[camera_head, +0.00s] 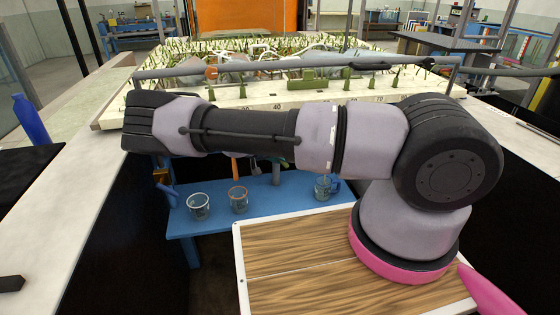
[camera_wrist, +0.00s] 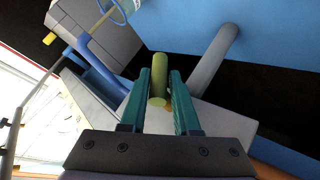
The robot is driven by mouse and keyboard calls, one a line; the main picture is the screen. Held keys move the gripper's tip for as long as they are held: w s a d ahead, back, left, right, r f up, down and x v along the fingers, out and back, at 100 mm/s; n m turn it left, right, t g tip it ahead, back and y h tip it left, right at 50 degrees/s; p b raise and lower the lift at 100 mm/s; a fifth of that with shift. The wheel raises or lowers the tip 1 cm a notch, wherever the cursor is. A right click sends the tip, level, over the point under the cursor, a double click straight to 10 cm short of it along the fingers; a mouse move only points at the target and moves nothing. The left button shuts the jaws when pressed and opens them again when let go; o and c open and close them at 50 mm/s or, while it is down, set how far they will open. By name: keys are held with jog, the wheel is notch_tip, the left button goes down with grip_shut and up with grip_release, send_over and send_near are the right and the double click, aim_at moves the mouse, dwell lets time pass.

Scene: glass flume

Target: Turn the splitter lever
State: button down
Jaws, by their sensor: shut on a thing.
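In the wrist view, my gripper (camera_wrist: 161,76) has its two teal fingers shut on an olive-yellow round handle (camera_wrist: 159,84), which I take to be the grip of the splitter lever. The handle sits between the fingers near their tips, with a finger on each side. A grey bar (camera_wrist: 214,58) slopes close to the right of the handle; I cannot tell whether they are joined. In the head view my arm stretches to the left above a blue bench, and its forearm hides the gripper and most of the lever area.
The flume bed (camera_head: 225,113) with green plants lies behind my arm. A blue bottle (camera_head: 30,118) stands at the left. A grey pipe (camera_head: 270,66) crosses the flume.

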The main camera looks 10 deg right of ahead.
jog(key=c, duration=0.7)
grip_release()
jog(key=shift+d+r, duration=0.15)
jog(key=shift+d, duration=0.15)
jog(key=shift+c, duration=0.2)
jog(key=shift+a, duration=0.2)
jog(key=shift+s+a+r, duration=0.1)
jog(key=shift+a+r, duration=0.05)
jog(key=shift+a, duration=0.1)
jog(key=v, duration=1)
jog(key=shift+r, duration=0.1)
